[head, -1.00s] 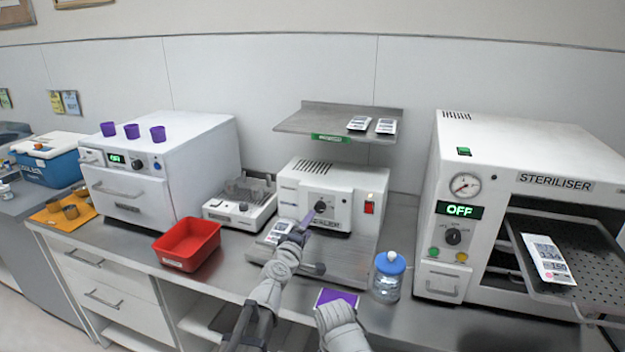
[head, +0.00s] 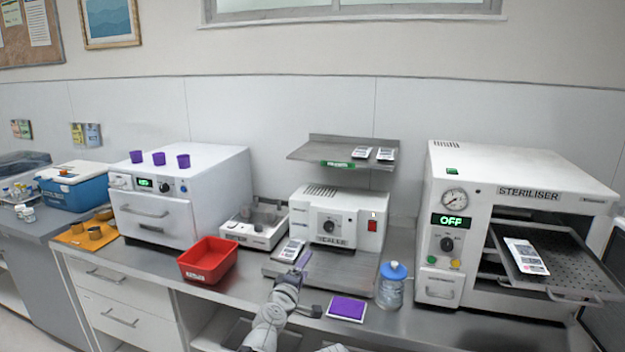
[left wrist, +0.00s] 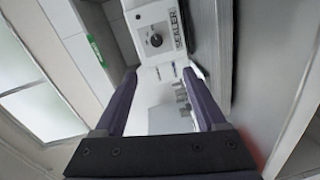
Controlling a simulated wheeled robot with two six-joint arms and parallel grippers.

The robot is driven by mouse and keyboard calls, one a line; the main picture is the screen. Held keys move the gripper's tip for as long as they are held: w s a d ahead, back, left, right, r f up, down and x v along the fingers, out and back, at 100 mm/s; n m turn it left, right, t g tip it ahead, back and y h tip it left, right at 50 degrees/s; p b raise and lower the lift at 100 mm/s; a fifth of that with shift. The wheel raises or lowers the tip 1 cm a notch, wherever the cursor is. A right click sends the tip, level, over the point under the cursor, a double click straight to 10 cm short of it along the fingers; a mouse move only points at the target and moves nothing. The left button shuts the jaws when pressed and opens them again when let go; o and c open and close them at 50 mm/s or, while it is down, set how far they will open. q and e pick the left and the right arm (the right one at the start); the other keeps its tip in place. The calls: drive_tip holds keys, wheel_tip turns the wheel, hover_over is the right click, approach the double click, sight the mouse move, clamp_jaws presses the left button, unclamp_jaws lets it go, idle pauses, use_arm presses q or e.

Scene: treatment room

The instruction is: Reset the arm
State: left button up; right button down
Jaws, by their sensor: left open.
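My left arm comes up from the bottom middle of the head view. My left gripper (head: 303,262) is open, with purple fingers, just in front of the white sealer (head: 345,225) and beside the pouch (head: 291,250) at its left front. In the left wrist view the two fingers of the left gripper (left wrist: 159,72) stand apart with nothing held between them. The sealer's dial face (left wrist: 155,38) shows beyond them.
A red tray (head: 208,277) stands left of the left arm. A purple pad (head: 346,308) and a blue-lidded jar (head: 391,290) are to its right. The steriliser (head: 520,190) has its tray (head: 585,265) pulled out with a pouch on it. A shelf (head: 310,151) overhangs the sealer.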

use_arm(q)
drive_tip(key=s+a+f+m+g, duration=0.2)
drive_tip(key=s+f+m+g, duration=0.8)
drive_tip(key=f, duration=0.3)
drive_tip(key=s+a+f+m+g+y, duration=0.1)
drive_tip(key=s+a+f+g+y, duration=0.25)
drive_tip(key=s+a, duration=0.35)
drive_tip(key=s+a+f+m+g+y, duration=0.1)
drive_tip(key=s+a+f+g+y, duration=0.1)
drive_tip(key=s+a+f, duration=0.45)
drive_tip(key=s+d+r+m+g+y+p, duration=0.1)
drive_tip(key=s+d+r+m+p, duration=0.3)
drive_tip(key=d, duration=0.7)
drive_tip(key=s+r+p, duration=0.2)
drive_tip(key=s+r, duration=0.2)
drive_tip(key=r, duration=0.1)
drive_tip(key=shift+d, duration=0.4)
